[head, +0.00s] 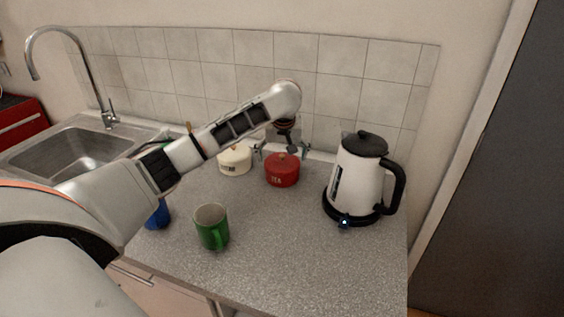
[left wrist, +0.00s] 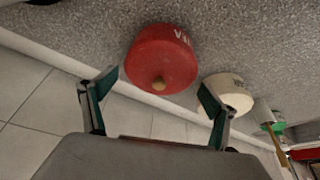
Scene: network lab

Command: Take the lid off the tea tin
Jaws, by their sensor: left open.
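The red tea tin (head: 282,174), marked TEA, stands on the grey counter near the tiled wall. Its red lid (left wrist: 160,72) with a small pale knob (left wrist: 158,84) is on it. My left gripper (head: 281,151) is open above the tin, with its fingers spread to either side. In the left wrist view the two fingers (left wrist: 157,84) frame the lid's knob and hold nothing. Whether a finger touches the lid cannot be told. My right gripper is not in view.
A cream tin (head: 235,161) stands just left of the tea tin, close to one finger. A white kettle (head: 358,180) stands to the right. A green mug (head: 211,228) and a blue cup (head: 158,215) are in front. The counter's front middle is clear.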

